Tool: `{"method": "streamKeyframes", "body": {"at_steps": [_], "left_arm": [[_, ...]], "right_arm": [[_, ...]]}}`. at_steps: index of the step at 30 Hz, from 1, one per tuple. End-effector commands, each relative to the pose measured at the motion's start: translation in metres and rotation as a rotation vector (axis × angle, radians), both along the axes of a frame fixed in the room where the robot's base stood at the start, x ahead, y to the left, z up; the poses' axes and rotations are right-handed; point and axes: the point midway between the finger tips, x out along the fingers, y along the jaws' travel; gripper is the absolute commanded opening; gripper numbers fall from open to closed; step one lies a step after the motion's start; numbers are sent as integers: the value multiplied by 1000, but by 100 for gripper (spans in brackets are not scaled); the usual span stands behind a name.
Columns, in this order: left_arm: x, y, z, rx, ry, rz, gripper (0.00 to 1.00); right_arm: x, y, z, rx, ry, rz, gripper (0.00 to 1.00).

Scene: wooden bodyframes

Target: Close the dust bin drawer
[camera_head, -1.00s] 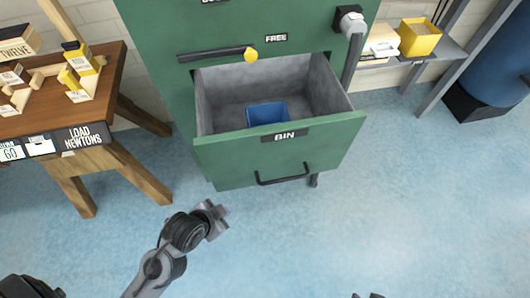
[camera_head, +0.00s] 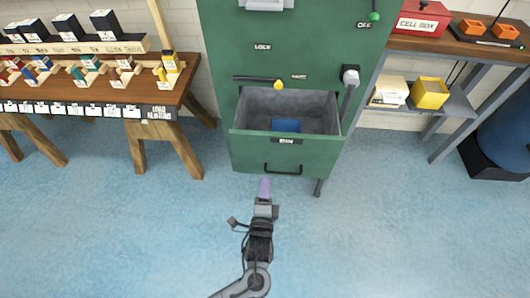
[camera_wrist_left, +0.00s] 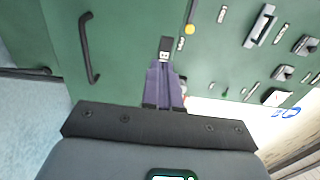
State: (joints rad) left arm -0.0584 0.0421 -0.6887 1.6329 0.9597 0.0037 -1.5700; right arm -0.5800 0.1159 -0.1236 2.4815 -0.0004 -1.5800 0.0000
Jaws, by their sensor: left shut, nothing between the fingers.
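The dust bin drawer (camera_head: 252,150), a green front with a "BIN" label and a black handle (camera_head: 283,171), is pulled open from the green cabinet (camera_head: 220,60). Its grey inside shows, with a blue bin (camera_head: 286,125) in it. My left gripper (camera_head: 264,188) has purple fingers. They are shut and empty, pointing at the drawer front just below and left of the handle; I cannot tell whether they touch it. In the left wrist view the shut fingers (camera_wrist_left: 163,85) lie over the green front, with the black handle (camera_wrist_left: 88,48) to their left. My right gripper is not in view.
A wooden workbench (camera_head: 160,100) with blocks stands at the left. A shelf with a yellow box (camera_head: 429,93) and a red cell box (camera_head: 420,18) are at the right. A blue barrel (camera_head: 508,140) stands at the far right. The floor before the cabinet is clear.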

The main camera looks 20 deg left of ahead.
Motion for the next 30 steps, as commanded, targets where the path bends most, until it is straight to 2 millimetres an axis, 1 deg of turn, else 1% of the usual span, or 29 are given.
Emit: {"method": "streamKeyframes", "body": {"at_steps": [1, 2, 5, 8, 21, 27, 30], "left_arm": [[4, 0, 5, -1, -5, -1, 0], [6, 0, 5, -1, -7, -1, 0], [15, 2, 5, -1, -11, -2, 0], [28, 7, 3, -1, -10, 0, 0], [104, 28, 3, -1, -10, 0, 0], [126, 34, 3, -3, -8, -1, 0], [132, 35, 4, -3, -7, -1, 0]], "right_arm": [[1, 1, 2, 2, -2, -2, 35], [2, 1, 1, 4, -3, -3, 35], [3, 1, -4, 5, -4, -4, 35], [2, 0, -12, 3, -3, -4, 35], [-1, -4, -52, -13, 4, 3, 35], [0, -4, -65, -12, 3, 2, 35], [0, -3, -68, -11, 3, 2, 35]]}}
